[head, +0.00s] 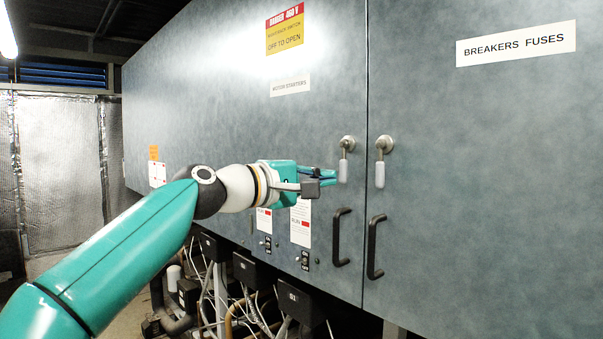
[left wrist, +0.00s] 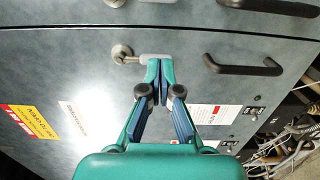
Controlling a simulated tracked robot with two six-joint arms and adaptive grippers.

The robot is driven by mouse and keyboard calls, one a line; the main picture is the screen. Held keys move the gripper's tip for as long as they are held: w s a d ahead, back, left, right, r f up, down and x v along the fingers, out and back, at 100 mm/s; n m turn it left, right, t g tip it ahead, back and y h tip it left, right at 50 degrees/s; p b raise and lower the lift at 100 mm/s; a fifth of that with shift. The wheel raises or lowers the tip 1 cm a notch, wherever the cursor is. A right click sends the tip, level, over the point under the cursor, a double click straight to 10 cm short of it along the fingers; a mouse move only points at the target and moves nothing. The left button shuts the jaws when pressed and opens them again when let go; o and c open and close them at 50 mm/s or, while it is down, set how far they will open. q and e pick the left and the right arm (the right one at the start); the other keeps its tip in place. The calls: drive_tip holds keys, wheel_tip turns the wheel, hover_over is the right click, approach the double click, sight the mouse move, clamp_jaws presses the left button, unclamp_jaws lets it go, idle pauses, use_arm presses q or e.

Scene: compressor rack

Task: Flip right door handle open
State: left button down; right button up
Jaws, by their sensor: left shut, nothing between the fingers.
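The right door handle (head: 380,173) is a short grey lever on a round boss, hanging straight down just right of the door seam. The left door handle (head: 344,170) is alike and also hangs down, just left of the seam. My left gripper (head: 334,178) is shut and empty, with its fingertips beside the left door handle. In the left wrist view, the left gripper's fingertips (left wrist: 160,66) are at the lever end of the left door handle (left wrist: 124,55); I cannot tell if they touch. The right door handle is only partly seen at that view's top edge.
Black pull handles (head: 341,237) and (head: 375,247) stick out below the levers on each door. Switch boxes, cables and pipes (head: 220,290) lie under the cabinet. The space in front of the right door (head: 480,180) is clear.

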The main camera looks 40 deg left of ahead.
sight(380, 165)
use_arm(q)
drive_tip(key=w, duration=0.1)
drive_tip(key=w+p, duration=0.1)
drive_tip(key=w, duration=0.1)
drive_tip(key=w+d, duration=0.1)
drive_tip(key=w, duration=0.1)
drive_tip(key=shift+w+r+p, duration=0.1)
drive_tip(key=shift+w+p, duration=0.1)
drive_tip(key=shift+p, duration=0.15)
drive_tip(key=d, duration=0.3)
drive_tip(key=shift+d, duration=0.15)
drive_tip(key=shift+w+d, duration=0.1)
